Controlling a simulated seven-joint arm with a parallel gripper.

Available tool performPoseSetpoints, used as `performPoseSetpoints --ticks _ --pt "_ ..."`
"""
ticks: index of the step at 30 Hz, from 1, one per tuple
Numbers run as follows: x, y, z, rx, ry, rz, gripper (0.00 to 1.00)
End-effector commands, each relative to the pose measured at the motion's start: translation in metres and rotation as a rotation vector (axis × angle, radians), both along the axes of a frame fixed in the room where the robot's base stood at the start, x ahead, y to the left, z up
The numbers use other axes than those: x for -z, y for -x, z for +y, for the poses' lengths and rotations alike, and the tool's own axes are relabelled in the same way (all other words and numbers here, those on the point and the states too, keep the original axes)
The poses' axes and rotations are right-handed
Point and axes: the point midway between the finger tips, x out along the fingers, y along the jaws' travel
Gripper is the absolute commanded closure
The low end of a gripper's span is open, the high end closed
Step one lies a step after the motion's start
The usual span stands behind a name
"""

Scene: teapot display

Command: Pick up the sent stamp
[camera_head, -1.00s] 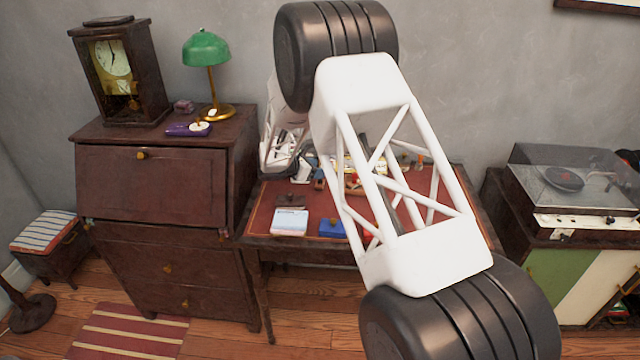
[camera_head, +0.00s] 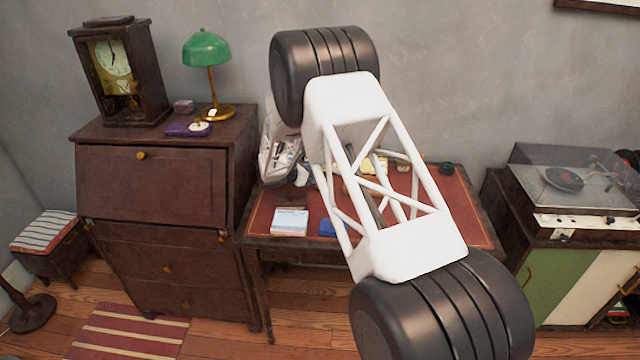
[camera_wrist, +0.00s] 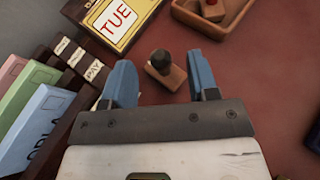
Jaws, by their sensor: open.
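In the wrist view a small stamp (camera_wrist: 160,73) with a dark rounded knob and a wooden base stands on the red desk top. Its marking is not readable, so I cannot tell if it is the sent stamp. My gripper (camera_wrist: 163,88) is open, with one blue finger on each side of the stamp's place in the picture. The stamp appears a little beyond the fingers, with no contact visible. In the head view my arm hides much of the desk.
A calendar block reading TUE (camera_wrist: 118,18) is above left of the stamp. Dark labelled blocks (camera_wrist: 82,60), one reading PAY, and pink, green and blue boxes (camera_wrist: 40,125) crowd the left finger. Red desk top (camera_wrist: 270,80) is clear to the right.

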Motion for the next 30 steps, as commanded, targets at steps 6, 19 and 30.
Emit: performPoseSetpoints --ticks 6,19,30 --pt "0.001 -0.002 -0.002 0.0 -0.001 -0.001 0.46" --pt "0.011 -0.011 -0.013 0.001 0.0 0.0 0.46" --pt "0.027 -0.031 -0.036 0.0 0.0 0.0 0.46"
